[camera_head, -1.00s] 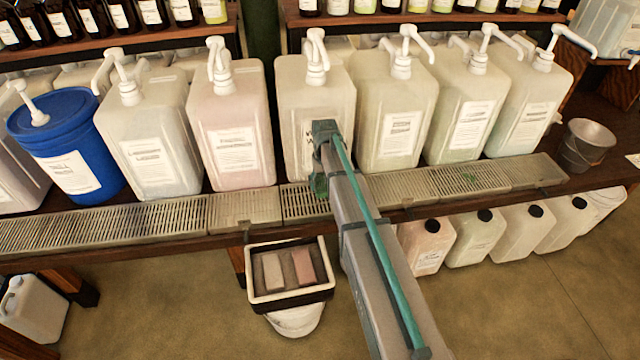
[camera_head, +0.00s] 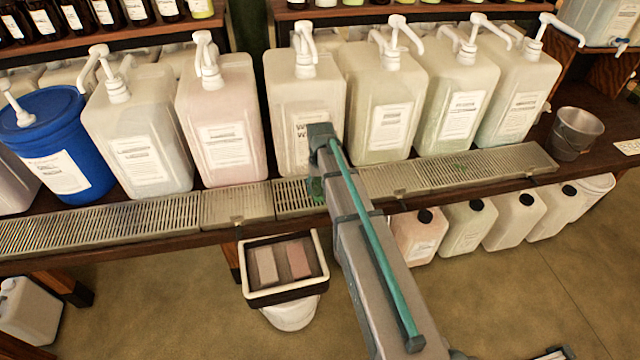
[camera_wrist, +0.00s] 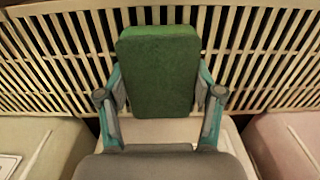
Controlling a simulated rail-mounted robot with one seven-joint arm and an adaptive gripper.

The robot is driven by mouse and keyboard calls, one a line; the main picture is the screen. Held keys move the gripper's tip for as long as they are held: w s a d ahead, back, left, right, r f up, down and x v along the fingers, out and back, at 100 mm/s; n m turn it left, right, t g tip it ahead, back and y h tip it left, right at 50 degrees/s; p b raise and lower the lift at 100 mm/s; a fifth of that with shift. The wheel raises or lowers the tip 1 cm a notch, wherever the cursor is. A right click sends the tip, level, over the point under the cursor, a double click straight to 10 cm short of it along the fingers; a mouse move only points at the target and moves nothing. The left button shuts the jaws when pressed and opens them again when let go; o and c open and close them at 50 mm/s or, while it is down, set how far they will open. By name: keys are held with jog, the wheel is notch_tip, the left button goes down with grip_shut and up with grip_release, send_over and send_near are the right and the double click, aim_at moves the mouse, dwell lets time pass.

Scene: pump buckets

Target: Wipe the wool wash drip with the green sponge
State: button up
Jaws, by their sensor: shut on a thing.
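The green sponge (camera_wrist: 158,70) is between the two fingers of my gripper (camera_wrist: 160,95) in the wrist view, and the gripper is shut on it. A slotted metal drip tray (camera_wrist: 270,50) lies beneath the sponge. In the head view, a sliver of the sponge (camera_head: 315,190) shows beside my gripper at the tray's middle section (camera_head: 290,196), in front of a white pump jug (camera_head: 290,90). That jug's label is partly hidden by my arm; large letters "W" show. I cannot make out a drip there; whether the sponge touches the tray is unclear.
Pump jugs stand behind the tray, including a pinkish one (camera_head: 222,100) and a pale green one (camera_head: 385,90). A blue bucket (camera_head: 55,135) is at left, a metal pail (camera_head: 577,130) at right. A bin with two sponges (camera_head: 285,265) sits below. Faint green marks (camera_head: 460,167) show on the tray's right part.

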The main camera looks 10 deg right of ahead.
aim_at(322, 192)
jog(key=shift+s, duration=1.65)
jog(key=shift+r, duration=0.1)
jog(key=shift+w, duration=0.15)
jog(key=shift+w+p, duration=0.3)
jog(key=shift+w, duration=1.65)
jog(key=shift+w+d, duration=0.1)
jog(key=shift+w, duration=1.9)
jog(key=shift+r+p, duration=1.85)
jog(key=shift+r, duration=1.15)
